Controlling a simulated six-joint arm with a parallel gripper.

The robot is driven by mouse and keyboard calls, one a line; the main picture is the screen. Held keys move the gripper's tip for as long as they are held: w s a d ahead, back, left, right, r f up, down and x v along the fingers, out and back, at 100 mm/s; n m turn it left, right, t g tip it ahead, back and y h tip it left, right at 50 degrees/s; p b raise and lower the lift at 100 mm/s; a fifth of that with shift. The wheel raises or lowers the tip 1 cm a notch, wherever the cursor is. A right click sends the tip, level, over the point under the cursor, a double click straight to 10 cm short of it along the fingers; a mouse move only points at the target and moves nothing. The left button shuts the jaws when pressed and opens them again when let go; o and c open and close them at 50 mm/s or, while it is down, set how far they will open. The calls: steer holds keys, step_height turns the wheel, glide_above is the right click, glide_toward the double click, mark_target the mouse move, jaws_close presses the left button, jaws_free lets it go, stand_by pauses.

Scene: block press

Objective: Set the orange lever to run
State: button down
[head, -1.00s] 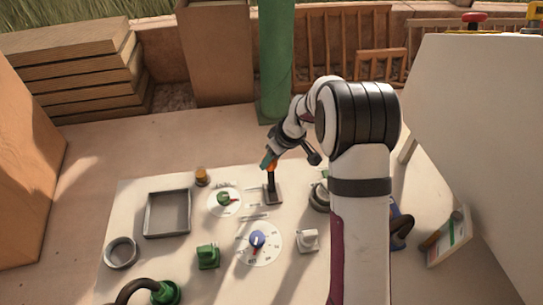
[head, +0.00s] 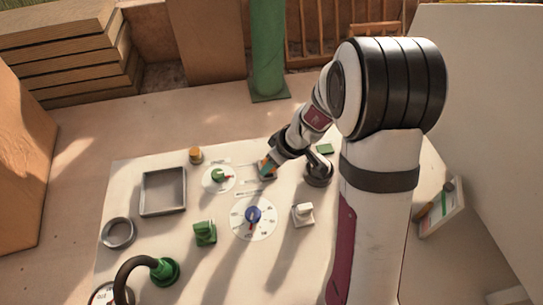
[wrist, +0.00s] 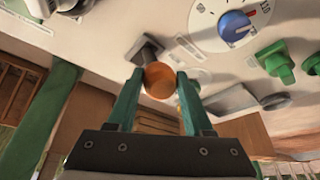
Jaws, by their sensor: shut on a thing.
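The orange lever (wrist: 158,80) is between my gripper's fingers, which touch both sides of its rounded end in the wrist view. Its dark base (wrist: 146,51) shows just beyond on the white panel. My gripper (head: 266,167) is shut on the lever, low over the base in the head view. There the fingers hide most of the lever, so its exact tilt is hard to tell. Small label marks lie on the panel beside the base but are too small to read.
The panel carries a blue-knobbed dial (head: 253,214), a green-knobbed dial (head: 218,175), a green switch (head: 204,233), a white switch (head: 303,213), a grey tray (head: 144,190) and an orange-brown knob (head: 195,155). A dark round part (head: 319,171) stands close right of my gripper.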

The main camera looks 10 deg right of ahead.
steer(key=shift+s+a+f, duration=0.1)
steer(key=shift+s+f, duration=0.25)
steer(key=shift+s, duration=0.3)
steer(key=c, duration=0.6)
jaws_free()
steer(key=o, duration=0.3)
steer(key=shift+w, duration=0.1)
steer(key=shift+r, duration=0.1)
steer(key=shift+r, duration=0.2)
steer(key=v, duration=1.5)
